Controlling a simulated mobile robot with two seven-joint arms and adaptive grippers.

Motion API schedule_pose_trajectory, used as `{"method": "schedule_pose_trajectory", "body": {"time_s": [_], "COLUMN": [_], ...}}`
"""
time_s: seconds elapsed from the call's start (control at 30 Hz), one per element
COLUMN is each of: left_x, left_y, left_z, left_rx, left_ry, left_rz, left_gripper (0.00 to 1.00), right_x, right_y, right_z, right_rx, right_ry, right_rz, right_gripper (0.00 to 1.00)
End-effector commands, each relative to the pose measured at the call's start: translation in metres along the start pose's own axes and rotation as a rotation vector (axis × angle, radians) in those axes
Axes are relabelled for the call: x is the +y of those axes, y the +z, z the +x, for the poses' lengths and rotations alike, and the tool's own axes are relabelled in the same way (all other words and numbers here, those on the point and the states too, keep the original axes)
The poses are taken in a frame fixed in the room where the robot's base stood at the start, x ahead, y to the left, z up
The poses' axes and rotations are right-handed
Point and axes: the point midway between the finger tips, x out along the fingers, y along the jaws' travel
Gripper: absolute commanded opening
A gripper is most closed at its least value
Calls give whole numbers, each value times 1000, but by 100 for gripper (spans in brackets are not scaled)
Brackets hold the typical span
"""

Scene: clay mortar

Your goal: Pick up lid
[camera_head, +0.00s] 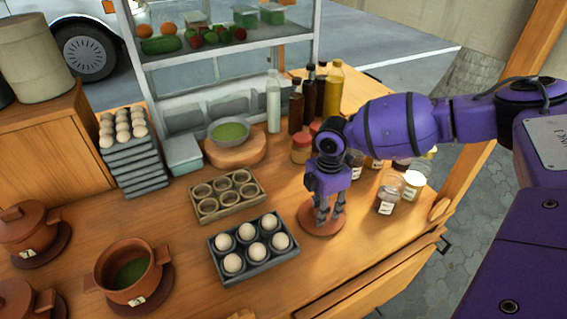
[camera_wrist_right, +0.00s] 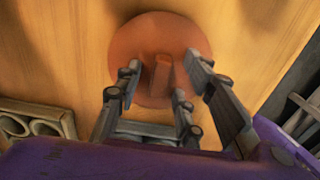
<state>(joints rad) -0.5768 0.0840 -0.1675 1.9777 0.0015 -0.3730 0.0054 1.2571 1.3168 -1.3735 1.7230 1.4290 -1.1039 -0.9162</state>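The lid (camera_head: 306,221) is a round terracotta disc lying on the wooden counter, right of the egg tray. It also shows in the right wrist view (camera_wrist_right: 146,34), with its bar-like handle (camera_wrist_right: 161,75) in the middle. My right gripper (camera_head: 328,215) points down over the lid and partly hides it. In the right wrist view its fingers (camera_wrist_right: 164,68) are open, one on each side of the handle, with gaps to it. I cannot tell whether the fingertips touch the lid. An uncovered terracotta pot (camera_head: 103,283) with green contents stands front left. My left gripper is not in view.
A dark tray of eggs (camera_head: 232,280) and a tray of empty cups (camera_head: 204,215) lie left of the lid. Jars (camera_head: 388,197) and bottles (camera_head: 297,108) stand behind and to the right. Lidded pots (camera_head: 28,236) are at far left. Bare counter lies in front of the lid.

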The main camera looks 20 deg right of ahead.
Motion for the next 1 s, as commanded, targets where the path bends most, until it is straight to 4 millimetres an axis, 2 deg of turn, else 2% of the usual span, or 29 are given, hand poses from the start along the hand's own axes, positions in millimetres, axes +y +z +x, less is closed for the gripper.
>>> {"method": "schedule_pose_trajectory", "body": {"time_s": [0.07, 0.33, 0.8, 1.0], "left_x": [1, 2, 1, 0], "left_y": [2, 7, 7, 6], "left_z": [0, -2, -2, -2], "left_rx": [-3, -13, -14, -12], "left_ry": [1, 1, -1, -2], "left_rz": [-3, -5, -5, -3], "left_gripper": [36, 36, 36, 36], "right_x": [-1, -1, -1, 0], "right_y": [0, 0, 0, 0], "right_z": [1, 1, 0, -13], "right_rx": [0, 0, 0, 1], "right_ry": [-3, -3, -2, 1], "right_rz": [1, 1, 1, 1], "right_gripper": [35, 0, 0, 0]}}
